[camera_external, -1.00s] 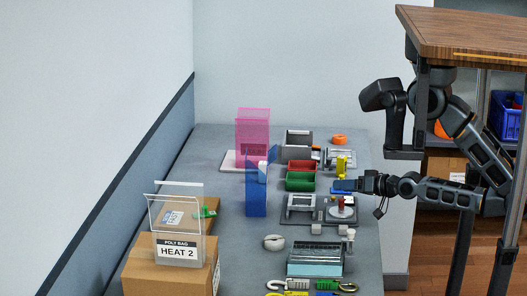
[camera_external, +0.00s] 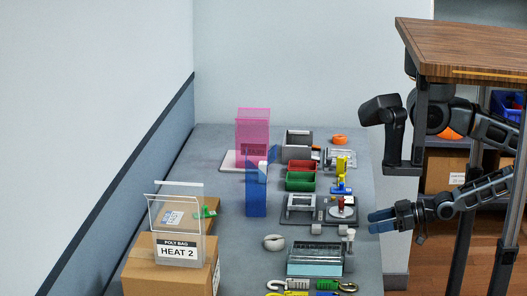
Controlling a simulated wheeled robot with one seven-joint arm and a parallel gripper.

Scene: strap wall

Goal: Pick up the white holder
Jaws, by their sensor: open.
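My gripper (camera_external: 380,221) has blue fingers pointing left and is open and empty, at the right edge of the grey table (camera_external: 225,270). I cannot tell for sure which thing is the white holder. A clear, whitish upright holder (camera_external: 180,220) stands on a cardboard box at the front left, far from my gripper. A pale grey frame-like holder (camera_external: 301,203) sits on a dark plate in the middle right, nearer my gripper.
A blue upright bin (camera_external: 257,195) stands mid-table. Red (camera_external: 301,168) and green (camera_external: 300,183) trays are to its right. A teal-fronted box (camera_external: 314,263) and coiled cords (camera_external: 295,284) lie in front. A wooden shelf top (camera_external: 470,45) overhangs at the right.

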